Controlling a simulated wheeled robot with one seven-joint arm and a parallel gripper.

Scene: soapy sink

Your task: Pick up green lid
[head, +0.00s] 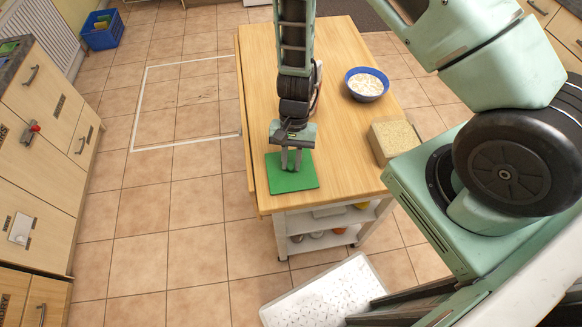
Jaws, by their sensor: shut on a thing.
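The green lid (292,180) is a flat green square near the front left corner of the wooden table top. My gripper (291,163) points down onto it, with its fingers shut on the lid near its middle. The fingertips hide a small part of the lid. Whether the lid rests on the table or is slightly raised cannot be told from this view.
A blue bowl (367,85) with pale contents stands on the wooden table (345,165) at the right. A tan block (394,140) sits at the table's right edge. A white tray (325,295) lies on the floor in front. Drawers (40,150) line the left.

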